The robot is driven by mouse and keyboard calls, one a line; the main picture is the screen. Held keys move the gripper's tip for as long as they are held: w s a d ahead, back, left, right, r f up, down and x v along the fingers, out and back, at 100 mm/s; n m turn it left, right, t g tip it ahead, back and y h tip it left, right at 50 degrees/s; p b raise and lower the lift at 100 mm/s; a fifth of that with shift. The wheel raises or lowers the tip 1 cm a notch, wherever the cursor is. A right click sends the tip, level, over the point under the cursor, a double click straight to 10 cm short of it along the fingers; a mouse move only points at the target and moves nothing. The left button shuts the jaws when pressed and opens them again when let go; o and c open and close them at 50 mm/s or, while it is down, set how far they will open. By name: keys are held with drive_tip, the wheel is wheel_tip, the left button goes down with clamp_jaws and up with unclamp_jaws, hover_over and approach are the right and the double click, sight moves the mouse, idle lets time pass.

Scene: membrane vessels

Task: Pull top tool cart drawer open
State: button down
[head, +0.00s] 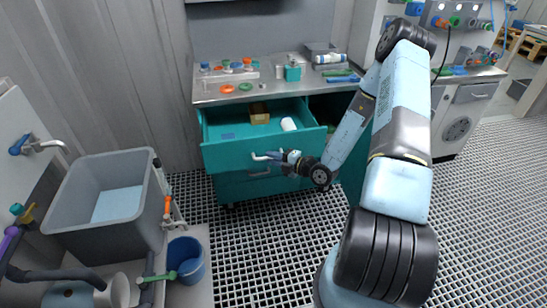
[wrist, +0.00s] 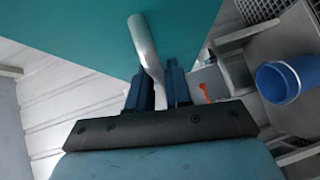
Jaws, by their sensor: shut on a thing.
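The teal tool cart (head: 268,188) stands against the back wall under a metal worktop. Its top drawer (head: 265,150) is pulled out, and its inside shows in the head view. The drawer's pale bar handle (head: 268,156) is on its front. My gripper (head: 285,157) is at the handle, in front of the drawer. In the wrist view the two dark blue fingers of my gripper (wrist: 158,88) are shut around the metal handle (wrist: 146,45), with the teal drawer front (wrist: 90,30) beyond. The lower drawers look shut.
A brown box (head: 260,113) and a white cylinder (head: 288,124) lie in the open drawer. A grey basin (head: 100,205) and blue bucket (head: 186,259) stand at left. Grated floor (head: 270,245) in front is clear.

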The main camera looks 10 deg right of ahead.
drive_tip(key=shift+s+f, duration=0.15)
drive_tip(key=shift+f, duration=0.05)
drive_tip(key=c, duration=1.3)
unclamp_jaws()
drive_tip(key=shift+o, duration=0.9)
drive_tip(key=shift+r, duration=0.1)
drive_tip(key=v, duration=1.3)
drive_tip(key=shift+d, duration=0.25)
drive_tip(key=shift+s, duration=0.15)
